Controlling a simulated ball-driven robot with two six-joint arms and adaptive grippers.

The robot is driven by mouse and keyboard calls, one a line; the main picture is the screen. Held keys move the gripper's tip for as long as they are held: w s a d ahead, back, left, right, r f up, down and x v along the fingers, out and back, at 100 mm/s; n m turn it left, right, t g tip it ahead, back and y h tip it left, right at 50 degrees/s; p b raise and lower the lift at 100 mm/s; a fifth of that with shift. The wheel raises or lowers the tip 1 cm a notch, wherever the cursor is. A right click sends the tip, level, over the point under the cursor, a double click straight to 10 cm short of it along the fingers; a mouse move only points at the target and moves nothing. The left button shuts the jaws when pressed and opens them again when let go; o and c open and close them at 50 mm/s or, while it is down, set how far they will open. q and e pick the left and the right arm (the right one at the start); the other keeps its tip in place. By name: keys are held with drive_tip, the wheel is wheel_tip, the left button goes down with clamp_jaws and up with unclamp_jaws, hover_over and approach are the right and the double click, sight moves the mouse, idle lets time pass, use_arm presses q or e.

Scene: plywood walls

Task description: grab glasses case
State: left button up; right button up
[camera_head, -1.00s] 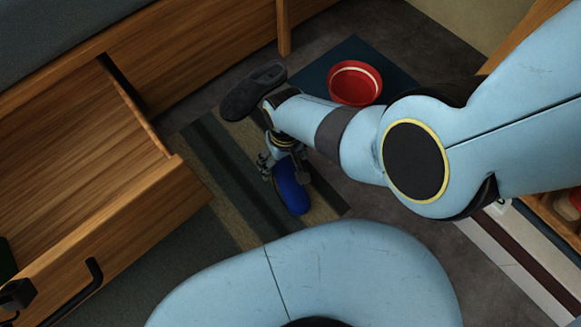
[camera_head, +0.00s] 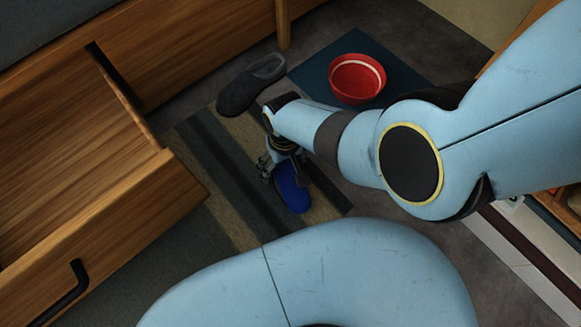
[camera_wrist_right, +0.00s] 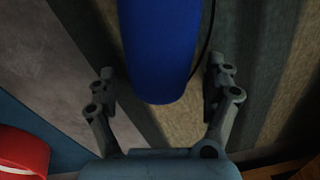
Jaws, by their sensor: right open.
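The blue glasses case (camera_head: 292,187) lies on the striped rug in the head view, partly hidden by my right gripper (camera_head: 279,172). In the right wrist view the blue case (camera_wrist_right: 160,50) runs down from the top edge, with its rounded end between the finger lines. My right gripper (camera_wrist_right: 162,85) is open there, one finger on each side of the case. A gap shows between each finger and the case. How high the fingers are above the rug is hard to tell. My left gripper is not in view.
An open wooden drawer (camera_head: 165,205) juts out at the left.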

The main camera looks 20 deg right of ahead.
drive_tip(key=c, duration=1.3)
